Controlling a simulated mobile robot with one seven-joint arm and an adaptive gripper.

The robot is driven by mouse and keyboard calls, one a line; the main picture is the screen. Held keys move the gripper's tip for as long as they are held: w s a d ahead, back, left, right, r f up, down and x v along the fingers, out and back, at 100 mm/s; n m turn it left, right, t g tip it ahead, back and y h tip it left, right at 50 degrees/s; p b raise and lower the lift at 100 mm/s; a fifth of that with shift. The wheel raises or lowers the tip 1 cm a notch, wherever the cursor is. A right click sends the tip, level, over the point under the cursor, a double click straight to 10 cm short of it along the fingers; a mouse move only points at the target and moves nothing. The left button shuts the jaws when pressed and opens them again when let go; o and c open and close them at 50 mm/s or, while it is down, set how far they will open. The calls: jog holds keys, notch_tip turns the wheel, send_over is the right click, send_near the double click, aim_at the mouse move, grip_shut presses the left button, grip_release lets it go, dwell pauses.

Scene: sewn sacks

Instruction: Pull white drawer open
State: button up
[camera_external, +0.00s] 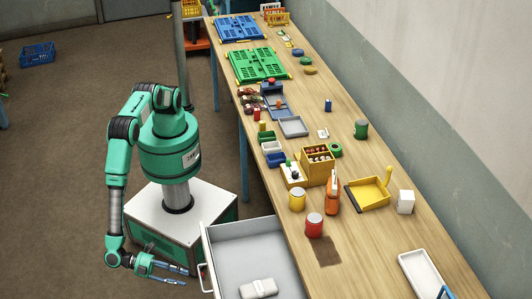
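The white drawer (228,232) is at the bottom centre, below the long wooden table's left edge. It stands out from under the table, with its grey inside showing. A pale handle (204,279) is on its left-facing front. A small white object (258,288) lies inside the drawer. My gripper (188,277) is low at the left of the drawer, pointing right toward the handle. Its two fingers are apart, and I see nothing between them. The tips are close to the handle and look just short of it; contact cannot be told for sure.
The wooden table (375,240) holds a red can (314,225), a yellow can (297,199), an orange bottle (332,195), a yellow dustpan (368,193) and several bins. My base stands just left of the drawer.

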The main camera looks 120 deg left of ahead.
jog(key=shift+v, duration=1.85)
